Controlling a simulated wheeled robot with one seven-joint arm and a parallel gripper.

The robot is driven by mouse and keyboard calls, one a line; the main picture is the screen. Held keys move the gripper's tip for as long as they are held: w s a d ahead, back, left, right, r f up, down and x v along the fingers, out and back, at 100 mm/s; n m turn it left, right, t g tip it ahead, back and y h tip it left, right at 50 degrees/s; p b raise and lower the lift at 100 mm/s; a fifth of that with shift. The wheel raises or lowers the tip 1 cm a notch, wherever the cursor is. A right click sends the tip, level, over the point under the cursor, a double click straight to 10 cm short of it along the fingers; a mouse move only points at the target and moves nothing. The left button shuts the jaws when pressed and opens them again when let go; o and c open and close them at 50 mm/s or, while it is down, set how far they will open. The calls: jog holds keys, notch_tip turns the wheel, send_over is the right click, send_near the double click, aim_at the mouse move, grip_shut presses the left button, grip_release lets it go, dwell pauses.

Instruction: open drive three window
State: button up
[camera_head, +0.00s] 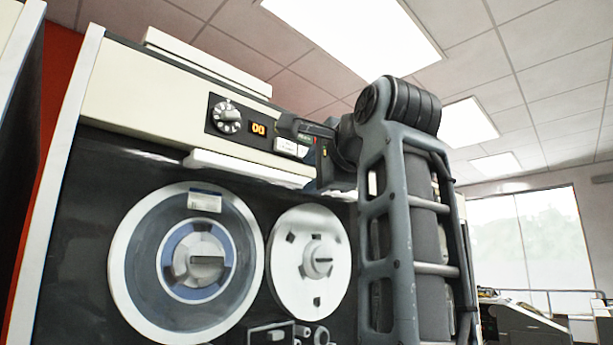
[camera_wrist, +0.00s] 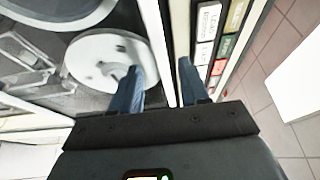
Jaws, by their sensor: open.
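A tape drive (camera_head: 90,170) fills the left and middle of the head view. Its dark window area (camera_head: 85,200) covers a large left reel (camera_head: 120,280) and a white right reel (camera_head: 335,270), which also shows in the wrist view (camera_wrist: 90,62). A white horizontal bar (camera_head: 225,166) runs along the top of the window area, partly hidden at right by my arm. My gripper (camera_wrist: 160,68) is open. Its fingers straddle a pale edge in the wrist view, with the reel on one side and labelled buttons on the other. I cannot tell whether they touch it.
Above the bar is a cream panel with a dial (camera_head: 227,117), an orange display (camera_head: 258,129) and labelled buttons (camera_wrist: 208,20). My arm covers the drive's right side. A bright window (camera_head: 530,240) and other machines (camera_head: 525,320) stand far right.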

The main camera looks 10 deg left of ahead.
aim_at(301, 182)
jog(key=shift+p+x, duration=0.7)
jog(key=shift+x, duration=1.9)
jog(key=shift+c, duration=0.4)
grip_shut()
jog(key=shift+f, duration=0.1)
